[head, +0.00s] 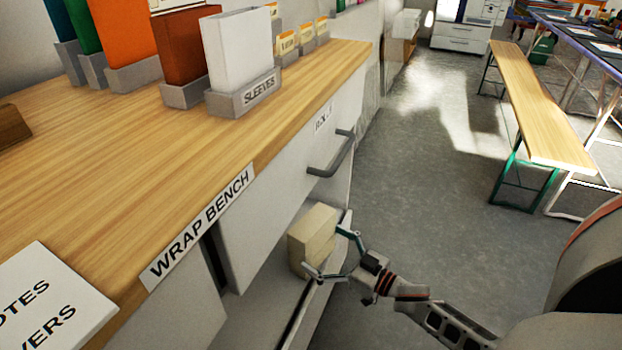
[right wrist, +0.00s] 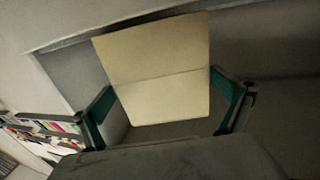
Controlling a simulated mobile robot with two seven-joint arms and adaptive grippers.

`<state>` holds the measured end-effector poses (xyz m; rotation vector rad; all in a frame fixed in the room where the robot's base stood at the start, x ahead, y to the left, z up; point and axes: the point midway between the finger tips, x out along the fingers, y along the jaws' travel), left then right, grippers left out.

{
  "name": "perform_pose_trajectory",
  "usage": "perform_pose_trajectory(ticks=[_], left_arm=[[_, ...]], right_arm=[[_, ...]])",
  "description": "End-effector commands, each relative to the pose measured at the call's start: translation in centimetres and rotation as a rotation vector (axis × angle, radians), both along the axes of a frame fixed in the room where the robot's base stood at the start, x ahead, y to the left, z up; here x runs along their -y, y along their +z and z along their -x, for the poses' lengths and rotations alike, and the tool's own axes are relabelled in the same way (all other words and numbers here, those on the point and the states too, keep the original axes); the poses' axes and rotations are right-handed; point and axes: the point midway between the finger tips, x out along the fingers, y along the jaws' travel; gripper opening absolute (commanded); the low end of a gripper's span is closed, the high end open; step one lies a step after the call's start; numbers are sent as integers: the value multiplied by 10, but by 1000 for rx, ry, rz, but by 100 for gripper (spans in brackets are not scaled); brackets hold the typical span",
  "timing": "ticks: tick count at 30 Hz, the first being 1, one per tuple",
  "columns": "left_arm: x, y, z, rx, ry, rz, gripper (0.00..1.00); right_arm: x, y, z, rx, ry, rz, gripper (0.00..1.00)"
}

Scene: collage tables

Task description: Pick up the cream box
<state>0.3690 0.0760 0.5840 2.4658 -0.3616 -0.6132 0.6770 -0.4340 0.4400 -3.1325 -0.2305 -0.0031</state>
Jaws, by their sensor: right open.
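My right gripper (head: 328,256) is open, with one finger on either side of the box's near end. In the right wrist view my right gripper's teal fingers (right wrist: 165,103) stand left and right of the box. I cannot tell whether either finger touches it. My left gripper is not in view.
The wooden wrap bench top (head: 130,150) overhangs above left, with a grey drawer handle (head: 331,157) above the box. White and coloured sleeves stand on the bench. A wooden seat bench (head: 535,110) stands at the right. The grey floor (head: 430,170) between is clear.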

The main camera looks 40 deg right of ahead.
Motion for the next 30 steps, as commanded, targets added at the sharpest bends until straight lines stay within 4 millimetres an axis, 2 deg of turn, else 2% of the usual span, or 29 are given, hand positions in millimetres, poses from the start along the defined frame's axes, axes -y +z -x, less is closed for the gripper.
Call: perform_pose_trajectory(ticks=[7, 16, 17, 21, 23, 24, 30], left_arm=[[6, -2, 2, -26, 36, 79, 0], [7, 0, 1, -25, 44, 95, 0], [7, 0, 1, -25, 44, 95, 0], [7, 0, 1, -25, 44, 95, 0], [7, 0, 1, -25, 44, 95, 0], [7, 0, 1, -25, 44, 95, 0], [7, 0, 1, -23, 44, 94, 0]], right_arm=[[-5, -3, -32, -4, 1, 2, 100], [-6, -1, -39, -1, 0, 1, 100], [-6, -1, -39, -1, 0, 1, 97], [-6, -1, -39, -2, 0, 1, 61], [-6, -1, -39, -2, 0, 1, 45], [-6, 0, -39, 0, 1, 1, 41], [-6, 0, -39, 0, 0, 1, 41]])
